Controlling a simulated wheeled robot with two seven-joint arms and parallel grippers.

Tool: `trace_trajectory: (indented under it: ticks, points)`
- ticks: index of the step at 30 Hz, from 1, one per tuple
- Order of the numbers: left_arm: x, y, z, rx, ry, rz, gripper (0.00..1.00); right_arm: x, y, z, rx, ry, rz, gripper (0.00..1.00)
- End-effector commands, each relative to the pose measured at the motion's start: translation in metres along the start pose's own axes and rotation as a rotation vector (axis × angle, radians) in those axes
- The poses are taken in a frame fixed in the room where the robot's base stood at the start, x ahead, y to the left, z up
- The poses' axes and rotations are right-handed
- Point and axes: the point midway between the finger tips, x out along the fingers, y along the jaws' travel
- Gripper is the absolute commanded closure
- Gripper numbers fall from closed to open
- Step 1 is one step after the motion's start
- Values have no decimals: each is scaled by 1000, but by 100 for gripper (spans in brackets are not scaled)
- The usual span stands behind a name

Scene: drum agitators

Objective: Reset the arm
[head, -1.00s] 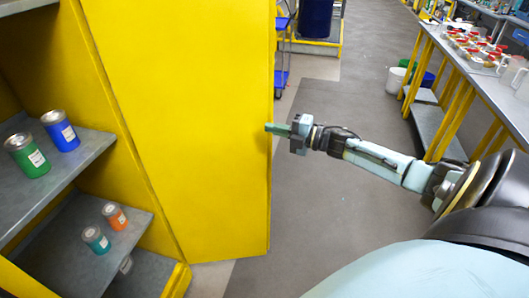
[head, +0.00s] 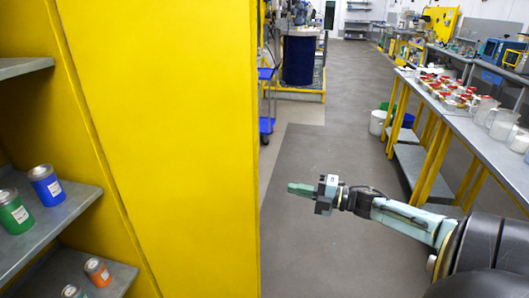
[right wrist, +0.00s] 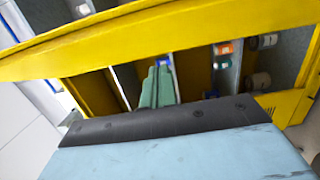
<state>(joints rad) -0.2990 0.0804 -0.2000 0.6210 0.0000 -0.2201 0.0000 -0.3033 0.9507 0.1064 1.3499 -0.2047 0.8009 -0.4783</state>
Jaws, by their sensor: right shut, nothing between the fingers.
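My right gripper (head: 301,189) is shut and empty. In the head view it points left in open air, a short gap to the right of the yellow cabinet door (head: 165,140). Its green fingers (right wrist: 158,88) show together in the right wrist view, with the yellow cabinet beyond them. My right arm reaches in from the lower right. My left gripper is not in view.
The open cabinet's shelf (head: 70,212) holds a blue can (head: 46,186) and a green can (head: 14,212). An orange can (head: 97,271) stands lower. A workbench (head: 470,125) runs along the right. The grey floor (head: 310,150) between is clear.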

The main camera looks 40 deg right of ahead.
Motion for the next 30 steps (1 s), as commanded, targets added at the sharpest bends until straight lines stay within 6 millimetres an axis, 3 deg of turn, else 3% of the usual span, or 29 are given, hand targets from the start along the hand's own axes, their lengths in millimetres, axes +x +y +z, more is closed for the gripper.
trace_trajectory:
  ticks: [8, 11, 14, 17, 20, 24, 26, 30]
  points:
    - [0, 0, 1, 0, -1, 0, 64, -2, -2, 1, 6, -7, -2, 100]
    - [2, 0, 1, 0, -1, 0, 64, -8, -24, 4, 61, -60, -21, 100]
    - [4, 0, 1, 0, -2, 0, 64, -21, -74, 9, 183, -178, -65, 100]
    - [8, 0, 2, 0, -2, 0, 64, -41, -144, 5, 353, -335, -133, 100]
    - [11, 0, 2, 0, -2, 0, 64, -65, -216, -12, 526, -492, -211, 100]
    - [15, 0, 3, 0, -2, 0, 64, -99, -309, -57, 748, -687, -329, 100]
    - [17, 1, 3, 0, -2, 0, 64, -113, -345, -82, 837, -765, -383, 100]
    - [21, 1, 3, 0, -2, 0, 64, -145, -418, -155, 1029, -935, -520, 100]
